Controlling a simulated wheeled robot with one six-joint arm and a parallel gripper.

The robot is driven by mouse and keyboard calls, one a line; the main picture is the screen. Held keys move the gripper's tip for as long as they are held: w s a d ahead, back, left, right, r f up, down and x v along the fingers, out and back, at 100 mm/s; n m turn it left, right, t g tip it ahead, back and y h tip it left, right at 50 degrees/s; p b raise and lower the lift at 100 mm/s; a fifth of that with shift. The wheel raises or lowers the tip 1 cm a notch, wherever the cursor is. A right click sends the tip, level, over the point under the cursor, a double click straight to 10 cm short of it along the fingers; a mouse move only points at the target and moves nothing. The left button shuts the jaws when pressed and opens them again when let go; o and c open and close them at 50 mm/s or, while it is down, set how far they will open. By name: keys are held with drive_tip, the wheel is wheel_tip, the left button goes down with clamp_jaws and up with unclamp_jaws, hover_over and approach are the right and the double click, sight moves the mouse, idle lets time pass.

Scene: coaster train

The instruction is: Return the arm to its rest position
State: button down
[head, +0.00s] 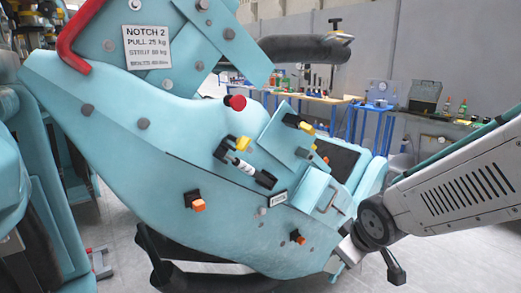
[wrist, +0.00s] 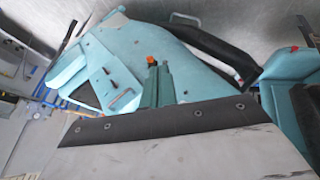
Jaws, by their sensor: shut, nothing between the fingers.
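My arm (head: 455,190) comes in from the right in the head view, and its wrist joint sits low beside the teal coaster car (head: 130,105). My gripper (wrist: 159,68) shows in the wrist view as two green fingers close together, with nothing between them. The car's teal side panel (wrist: 205,82) is beyond the fingers, and an orange knob (wrist: 151,60) appears just past their tips. I cannot tell from this view whether they touch. In the head view the fingers cannot be made out clearly.
The car carries a red knob (head: 236,102), a yellow-handled latch (head: 242,144), orange knobs (head: 198,205) and a red bar (head: 72,45). A black padded bar (head: 300,48) juts out above. Blue-legged workbenches (head: 375,108) stand behind. Some grey floor (head: 125,235) is open at lower left.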

drive_tip(key=s+d+r+m+g, duration=0.1)
drive_tip(key=s+d+r+m, duration=0.1)
drive_tip(key=s, duration=0.5)
drive_tip(key=s+d+r+m+g, duration=0.2)
drive_tip(key=s+r+m, duration=0.1)
drive_tip(key=s+r, duration=0.2)
drive_tip(key=s+d+r+m+g, duration=0.1)
drive_tip(key=s+r, duration=0.3)
drive_tip(key=s, duration=0.5)
drive_tip(key=shift+d+m+g+h, duration=0.3)
drive_tip(key=shift+d+m, duration=0.5)
drive_tip(key=shift+d, duration=0.1)
